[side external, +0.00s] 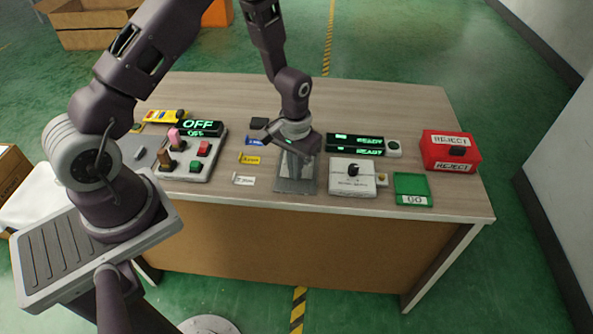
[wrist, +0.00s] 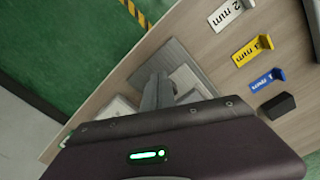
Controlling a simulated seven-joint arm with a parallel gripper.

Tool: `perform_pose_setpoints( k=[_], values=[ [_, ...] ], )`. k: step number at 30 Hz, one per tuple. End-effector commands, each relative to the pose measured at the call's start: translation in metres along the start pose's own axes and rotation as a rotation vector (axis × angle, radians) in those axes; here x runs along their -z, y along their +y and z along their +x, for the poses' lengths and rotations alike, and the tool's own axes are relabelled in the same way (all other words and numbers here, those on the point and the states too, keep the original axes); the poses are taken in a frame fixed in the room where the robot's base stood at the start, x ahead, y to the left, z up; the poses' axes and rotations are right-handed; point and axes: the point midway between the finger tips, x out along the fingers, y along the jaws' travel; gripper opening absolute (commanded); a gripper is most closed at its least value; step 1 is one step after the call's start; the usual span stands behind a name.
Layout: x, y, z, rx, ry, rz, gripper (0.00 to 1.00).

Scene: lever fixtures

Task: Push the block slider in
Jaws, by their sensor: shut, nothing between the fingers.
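My gripper (side external: 293,158) is above the grey plate fixture (side external: 296,187) near the middle front of the table. In the wrist view its fingers (wrist: 156,92) look shut, with nothing seen between them. The grey plate also shows beyond the fingers in the wrist view (wrist: 172,55), with a pale piece (wrist: 187,80) beside them. I cannot tell whether the fingers touch it. A white box with a black knob (side external: 353,170) stands just right of the plate. No part is clearly marked as the block slider, and my wrist hides some of the plate.
Small tabs in blue (side external: 256,141), yellow (side external: 249,158) and white (side external: 243,179) lie left of the plate. A button panel (side external: 190,165) is farther left. READY displays (side external: 355,144), a green GO pad (side external: 412,187) and a red REJECT box (side external: 450,150) are at right.

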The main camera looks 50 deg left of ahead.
Motion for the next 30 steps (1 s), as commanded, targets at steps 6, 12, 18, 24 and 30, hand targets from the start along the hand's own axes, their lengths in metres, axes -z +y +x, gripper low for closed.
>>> perform_pose_setpoints(
  k=[6, 12, 18, 24, 30],
  values=[
    [0.008, -0.004, 0.000, 0.000, 0.001, 0.000, 0.00],
    [0.015, -0.009, 0.000, 0.000, 0.000, -0.001, 0.00],
    [0.022, -0.013, 0.000, 0.000, 0.001, 0.000, 0.00],
    [0.029, -0.017, 0.000, 0.000, 0.001, 0.000, 0.00],
    [0.035, -0.021, 0.000, 0.000, 0.000, -0.001, 0.00]
  ],
)
